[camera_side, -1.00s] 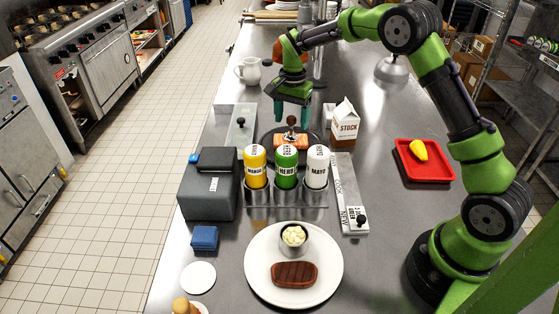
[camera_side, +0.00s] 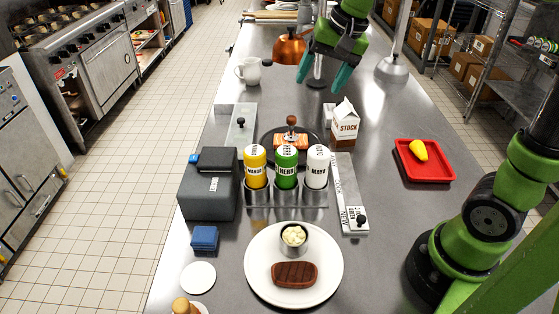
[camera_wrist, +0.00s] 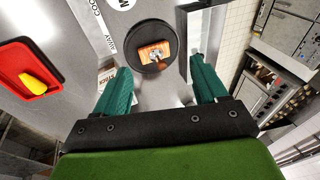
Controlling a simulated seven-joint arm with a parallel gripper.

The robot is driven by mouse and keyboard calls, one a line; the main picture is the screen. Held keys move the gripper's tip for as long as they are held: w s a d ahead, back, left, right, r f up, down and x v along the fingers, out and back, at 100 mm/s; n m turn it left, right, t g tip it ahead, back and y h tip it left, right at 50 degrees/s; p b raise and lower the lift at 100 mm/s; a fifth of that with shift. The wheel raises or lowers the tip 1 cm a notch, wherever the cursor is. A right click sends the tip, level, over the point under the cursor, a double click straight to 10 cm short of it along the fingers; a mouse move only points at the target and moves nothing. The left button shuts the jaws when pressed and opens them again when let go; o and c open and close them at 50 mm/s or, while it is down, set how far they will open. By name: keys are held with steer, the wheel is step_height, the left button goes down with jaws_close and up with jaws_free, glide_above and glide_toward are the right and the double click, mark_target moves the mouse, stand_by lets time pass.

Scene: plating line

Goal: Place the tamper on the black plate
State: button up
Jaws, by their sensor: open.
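The tamper (camera_side: 291,122) has a brown knob and a metal neck. It stands on an orange food piece (camera_side: 291,142) that lies on the black plate (camera_side: 266,150), behind the sauce bottles. In the wrist view the tamper (camera_wrist: 156,57) shows from above on the orange piece, near the middle of the round black plate (camera_wrist: 143,30). My gripper (camera_side: 325,80) is open and empty, raised above the counter behind the plate and a little to its right. Its two teal fingers (camera_wrist: 163,82) show apart in the wrist view.
Yellow, green and white bottles (camera_side: 286,167) stand in a metal holder in front of the black plate. A stock carton (camera_side: 345,122) stands to its right, beyond which is a red tray (camera_side: 437,173). A white mug (camera_side: 249,71) and copper kettle (camera_side: 287,48) are behind.

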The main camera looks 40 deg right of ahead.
steer(key=s+a+f+n+t, duration=0.1)
steer(key=s+a+n, duration=0.1)
steer(key=s, duration=0.5)
steer(key=s+a+f+n+t, duration=0.1)
steer(key=s+a+n+t, duration=0.1)
steer(key=s, duration=0.5)
steer(key=shift+f+n+y, duration=0.25)
steer(key=shift+n+y, duration=0.15)
